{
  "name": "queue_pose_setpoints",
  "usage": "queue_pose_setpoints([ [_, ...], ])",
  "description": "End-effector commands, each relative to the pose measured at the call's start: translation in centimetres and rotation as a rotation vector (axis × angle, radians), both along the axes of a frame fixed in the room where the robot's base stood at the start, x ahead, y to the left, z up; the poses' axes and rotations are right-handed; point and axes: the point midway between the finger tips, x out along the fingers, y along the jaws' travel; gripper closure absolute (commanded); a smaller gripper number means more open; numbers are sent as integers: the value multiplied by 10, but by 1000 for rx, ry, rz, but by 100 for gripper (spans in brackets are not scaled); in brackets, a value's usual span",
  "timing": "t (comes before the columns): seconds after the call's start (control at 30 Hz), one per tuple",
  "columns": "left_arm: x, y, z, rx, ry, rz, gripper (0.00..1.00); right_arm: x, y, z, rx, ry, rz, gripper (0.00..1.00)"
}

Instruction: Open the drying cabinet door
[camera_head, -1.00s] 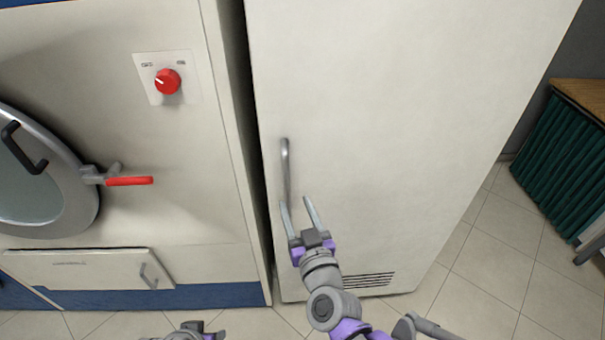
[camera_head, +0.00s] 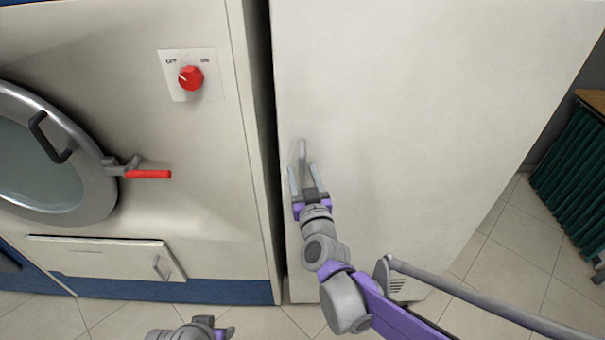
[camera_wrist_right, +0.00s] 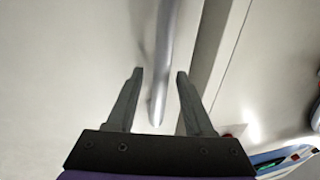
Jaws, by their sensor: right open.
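The drying cabinet is the tall white cabinet whose door (camera_head: 420,110) is shut. Its vertical metal handle (camera_head: 303,152) is near the door's left edge, and its lower part is hidden by my gripper. My right gripper (camera_head: 302,177) is open at the handle, with one finger on each side. In the right wrist view the handle (camera_wrist_right: 164,60) runs down between the two open fingers (camera_wrist_right: 158,95), apart from both. My left gripper (camera_head: 208,325) shows only in part at the bottom edge, away from the cabinet.
Left of the cabinet, across a narrow dark gap, stands a machine with a red knob (camera_head: 190,77), a round glass door (camera_head: 45,165) and a red lever (camera_head: 148,174). A green pleated piece (camera_head: 575,180) stands at the far right. Tiled floor (camera_head: 510,260) is free right of the cabinet.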

Motion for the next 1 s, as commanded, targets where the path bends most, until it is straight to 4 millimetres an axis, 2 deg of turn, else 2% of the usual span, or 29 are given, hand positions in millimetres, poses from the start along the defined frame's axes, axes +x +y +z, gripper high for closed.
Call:
queue_pose_setpoints([
  [0.17, 0, 0, 0, 0, 0, 0, 50, 0, 0, 0, 0, 0, 0, 50],
  [0.43, 0, 0, 0, 0, 0, 0, 50, 0, 0, 0, 0, 0, 0, 98],
  [1.0, 0, 0, 0, 0, 0, 0, 50, 0, 0, 0, 0, 0, 0, 100],
])
